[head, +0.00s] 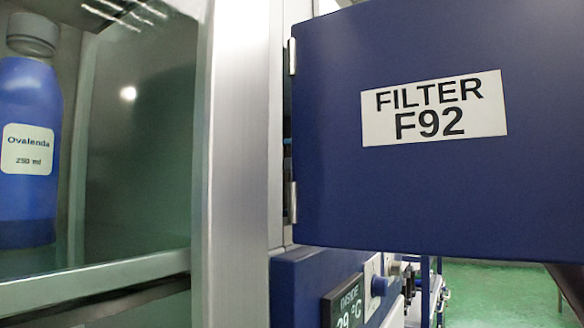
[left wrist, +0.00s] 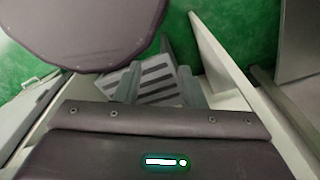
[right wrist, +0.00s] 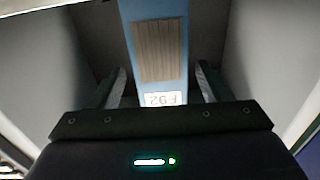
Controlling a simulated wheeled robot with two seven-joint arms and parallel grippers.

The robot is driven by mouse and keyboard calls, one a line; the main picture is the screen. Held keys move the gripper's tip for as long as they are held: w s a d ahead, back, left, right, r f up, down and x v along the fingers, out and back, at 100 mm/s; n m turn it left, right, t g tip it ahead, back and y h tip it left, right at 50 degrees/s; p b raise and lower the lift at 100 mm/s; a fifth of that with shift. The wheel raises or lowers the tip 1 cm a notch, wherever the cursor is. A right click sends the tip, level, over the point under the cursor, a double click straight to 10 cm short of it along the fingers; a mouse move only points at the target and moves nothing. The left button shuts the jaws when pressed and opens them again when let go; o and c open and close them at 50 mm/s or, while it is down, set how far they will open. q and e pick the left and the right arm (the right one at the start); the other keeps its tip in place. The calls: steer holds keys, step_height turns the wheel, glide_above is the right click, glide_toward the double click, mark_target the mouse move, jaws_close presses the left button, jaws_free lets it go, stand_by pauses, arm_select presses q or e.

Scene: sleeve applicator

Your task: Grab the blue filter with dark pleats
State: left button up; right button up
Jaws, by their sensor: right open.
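The blue filter (right wrist: 174,85) shows in the right wrist view, upright in the picture, with a light blue frame and a dark grey-brown pleated panel. A white label reading F92 appears upside down at its near end. My right gripper (right wrist: 160,88) is open, with one finger on each side of the filter and visible gaps between. I cannot tell how far ahead of the fingertips the filter lies. In the head view the filter and both grippers are out of sight. My left gripper (left wrist: 160,84) has its fingers apart, with a grey slotted surface showing between and behind them.
In the head view a blue door (head: 430,190) labelled FILTER F92 stands open on hinges. Left of it is a metal post (head: 235,150) and a window with a blue bottle (head: 28,200) behind. Grey walls flank the filter. Green floor (left wrist: 215,30) shows in the left wrist view.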

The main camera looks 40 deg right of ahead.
steer(key=p+x, duration=0.1)
steer(key=x, duration=0.3)
steer(key=shift+f, duration=0.1)
steer(key=shift+w+a+f, duration=0.15)
steer(key=shift+w+a, duration=0.05)
steer(key=shift+w, duration=0.2)
steer(key=shift+s, duration=0.2)
steer(key=shift+s+d, duration=0.1)
steer(key=shift+s, duration=0.05)
steer(key=shift+c, duration=0.3)
steer(key=shift+s, duration=0.1)
steer(key=shift+c, duration=1.1)
steer(key=c, duration=0.5)
steer(key=shift+w, duration=0.2)
steer(key=shift+c, duration=1.7)
arm_select(q)
steer(key=shift+w+a+r, duration=0.25)
steer(key=shift+w+r, duration=0.6)
steer(key=shift+r, duration=0.2)
